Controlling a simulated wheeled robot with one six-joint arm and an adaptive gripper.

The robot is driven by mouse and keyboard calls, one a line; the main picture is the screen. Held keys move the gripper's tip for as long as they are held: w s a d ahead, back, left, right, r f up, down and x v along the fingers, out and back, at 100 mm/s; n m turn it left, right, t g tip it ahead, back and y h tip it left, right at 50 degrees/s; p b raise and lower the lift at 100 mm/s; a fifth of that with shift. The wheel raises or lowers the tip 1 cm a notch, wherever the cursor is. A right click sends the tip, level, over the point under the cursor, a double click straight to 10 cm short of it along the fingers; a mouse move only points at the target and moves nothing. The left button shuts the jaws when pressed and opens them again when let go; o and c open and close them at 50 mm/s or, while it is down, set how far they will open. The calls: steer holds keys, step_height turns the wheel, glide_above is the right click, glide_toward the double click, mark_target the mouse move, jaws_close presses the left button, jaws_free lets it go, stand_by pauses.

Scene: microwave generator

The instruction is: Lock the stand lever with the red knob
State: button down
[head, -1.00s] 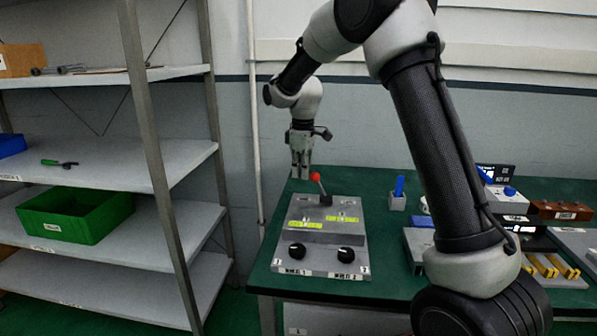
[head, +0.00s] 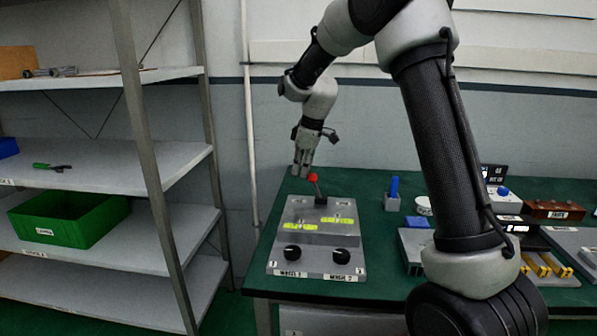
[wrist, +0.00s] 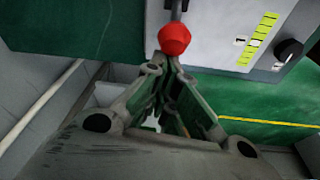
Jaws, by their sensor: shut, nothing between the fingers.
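The stand (head: 338,256) is a grey box on the green table, with two yellow-green scales and two black knobs on its front. Its lever (head: 318,190) is a dark stem at the back, tipped with a red knob (head: 313,177) and leaning slightly left in the head view. My gripper (head: 301,173) is shut and empty, just left of and behind the red knob. In the wrist view the red knob (wrist: 174,39) sits just beyond the tips of my gripper (wrist: 166,62). I cannot tell whether they touch.
A metal shelf with a green bin (head: 68,219) stands at the left. A blue-handled block (head: 393,195) and several devices sit on the table (head: 368,192) to the right of the stand. The wall is behind the table.

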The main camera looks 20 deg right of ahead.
steer(key=s+d+r+t+y, duration=0.1)
steer(key=s+d+t+y, duration=0.3)
steer(key=d+y, duration=0.4)
steer(key=shift+d+y, duration=0.4)
steer(key=shift+d, duration=0.6)
steer(key=shift+s+f, duration=0.1)
steer(key=shift+s, duration=0.05)
step_height(320, 180, up, 3)
steer(key=w+a, duration=0.2)
steer(key=v, duration=1)
steer(key=shift+f, duration=0.35)
steer(key=shift+s+d+m, duration=0.1)
steer(key=shift+m, duration=0.2)
